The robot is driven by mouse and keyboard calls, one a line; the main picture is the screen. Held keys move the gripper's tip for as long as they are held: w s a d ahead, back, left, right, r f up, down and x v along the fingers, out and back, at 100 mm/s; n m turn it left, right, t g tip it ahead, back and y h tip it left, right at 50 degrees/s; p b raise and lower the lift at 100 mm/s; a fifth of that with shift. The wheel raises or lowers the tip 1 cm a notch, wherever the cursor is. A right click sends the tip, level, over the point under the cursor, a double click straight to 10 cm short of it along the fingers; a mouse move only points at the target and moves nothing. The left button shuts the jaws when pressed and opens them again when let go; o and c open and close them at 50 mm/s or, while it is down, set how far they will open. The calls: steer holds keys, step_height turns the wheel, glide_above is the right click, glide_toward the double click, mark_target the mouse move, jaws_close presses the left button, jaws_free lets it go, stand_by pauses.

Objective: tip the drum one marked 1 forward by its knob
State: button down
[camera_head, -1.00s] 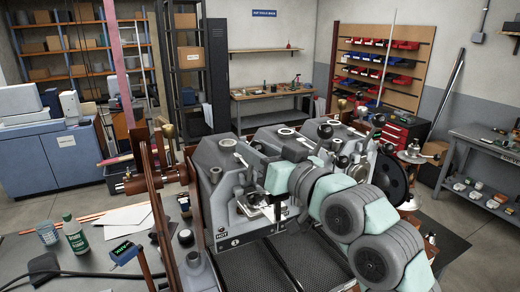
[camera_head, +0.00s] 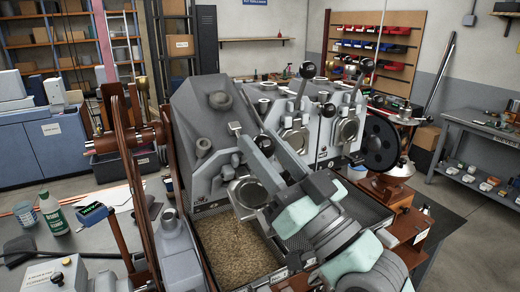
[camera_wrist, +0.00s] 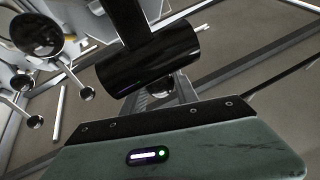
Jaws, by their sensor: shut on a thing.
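Drum one (camera_head: 200,115) is the left grey roaster unit, and its body is tilted forward. Its lever slopes down to the front right and ends at a dark knob (camera_head: 264,144). My gripper (camera_head: 266,152) is at that knob and shut on it, but its fingertips are mostly hidden by the arm and lever. In the wrist view a black cylinder (camera_wrist: 150,65) is close in front of the gripper; I cannot tell whether it is the knob. Brown beans lie in the left tray (camera_head: 285,270) below drum one. The number mark is not readable now.
Drum two (camera_head: 325,120) stands close on the right, with its lever and black ball (camera_head: 307,70) upright. A black wheel (camera_head: 380,142) is further right. A green bottle (camera_head: 53,212) and a cup (camera_head: 25,214) stand on the bench at left.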

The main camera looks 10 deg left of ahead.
steer(key=shift+f, duration=0.2)
stand_by(0.3)
steer(key=c, duration=1.3)
jaws_free()
steer(key=shift+o, duration=0.7)
steer(key=shift+s+d+f, duration=0.1)
steer(key=shift+s+f, duration=0.05)
steer(key=shift+s, duration=0.05)
steer(key=shift+o, duration=1.1)
steer(key=v, duration=1)
steer(key=shift+s+d+f, duration=0.15)
steer(key=shift+d+f, duration=0.05)
steer(key=shift+f, duration=0.05)
